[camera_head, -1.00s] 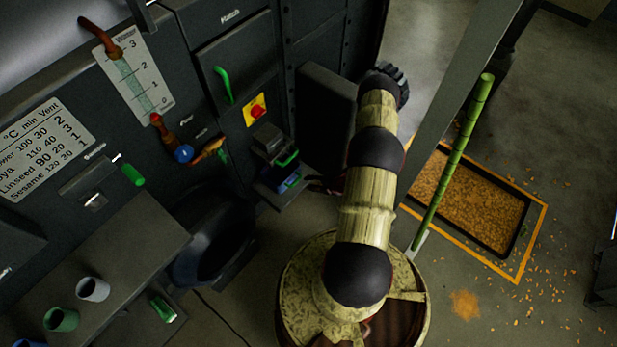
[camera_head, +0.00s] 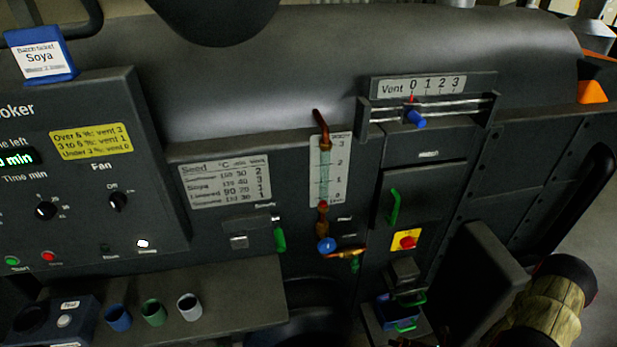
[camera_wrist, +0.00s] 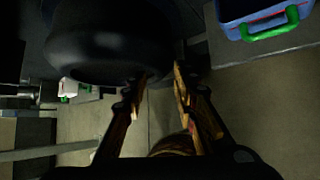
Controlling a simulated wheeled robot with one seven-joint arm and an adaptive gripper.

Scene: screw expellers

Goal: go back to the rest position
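In the wrist view my gripper (camera_wrist: 159,76) has its two wooden-looking fingers apart, with bare floor showing between them and nothing held. A dark rounded tub (camera_wrist: 110,40) lies just beyond the fingertips, at the upper left. A blue container with a green handle (camera_wrist: 268,24) is at the upper right, apart from the fingers. In the head view only a part of my arm (camera_head: 548,310) shows at the lower right. My gripper is not clearly visible there.
The dark machine front carries a vent slider with a blue knob (camera_head: 415,118), a green handle (camera_head: 394,207) and a red-and-yellow switch (camera_head: 407,241). A shelf (camera_head: 240,290) with three cups stands at the lower left. An open dark door (camera_head: 485,285) stands near my arm.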

